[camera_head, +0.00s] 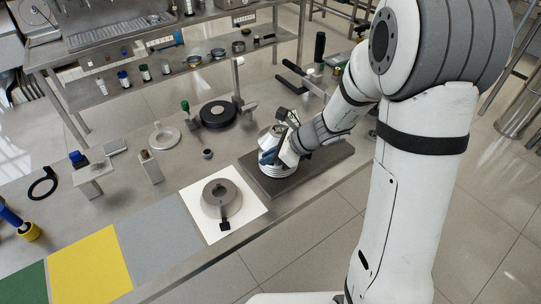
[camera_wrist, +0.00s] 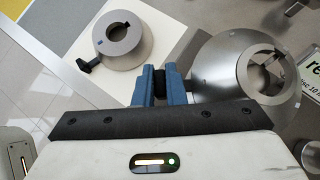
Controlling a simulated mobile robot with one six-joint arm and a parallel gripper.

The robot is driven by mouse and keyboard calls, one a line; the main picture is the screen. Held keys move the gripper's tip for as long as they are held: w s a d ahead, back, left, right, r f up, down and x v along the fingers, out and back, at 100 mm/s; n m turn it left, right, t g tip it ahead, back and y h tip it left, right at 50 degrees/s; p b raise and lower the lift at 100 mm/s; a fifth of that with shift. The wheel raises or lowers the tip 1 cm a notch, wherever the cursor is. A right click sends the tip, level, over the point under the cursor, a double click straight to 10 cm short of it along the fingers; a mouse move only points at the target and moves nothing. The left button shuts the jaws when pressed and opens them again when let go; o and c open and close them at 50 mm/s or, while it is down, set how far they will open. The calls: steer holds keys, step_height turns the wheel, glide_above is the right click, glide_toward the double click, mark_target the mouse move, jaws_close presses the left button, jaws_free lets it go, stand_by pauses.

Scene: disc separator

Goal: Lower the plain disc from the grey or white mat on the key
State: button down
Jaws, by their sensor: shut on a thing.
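My gripper (camera_wrist: 168,76) is shut on a dark tab at the side of a grey conical disc (camera_wrist: 215,62) in the wrist view. The disc has a round central hole, through which a paler part shows; I cannot make out a key. In the head view my gripper (camera_head: 272,156) is over the dark base plate (camera_head: 322,164), at a pale round stack (camera_head: 276,172) that it partly hides. I cannot tell whether the held disc touches what is below. A second grey conical disc with a black tab (camera_head: 212,196) lies on the white mat (camera_head: 250,207); it also shows in the wrist view (camera_wrist: 118,42).
The grey mat (camera_head: 155,237), yellow mat (camera_head: 90,265) and green mat (camera_head: 24,284) look bare. A black round device with a post (camera_head: 218,113) and a pale ring (camera_head: 165,137) stand behind. A small block (camera_head: 151,166) stands behind the mats.

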steer(key=shift+f+b, duration=1.9)
steer(key=shift+f, duration=0.4)
steer(key=shift+f+b, duration=0.55)
steer(key=c, duration=1.4)
jaws_free()
steer(key=shift+r, duration=0.1)
steer(key=shift+r, duration=0.1)
steer(key=v, duration=0.7)
steer(key=shift+d+r+p, duration=0.25)
steer(key=shift+d+p, duration=0.05)
steer(key=shift+s, duration=0.1)
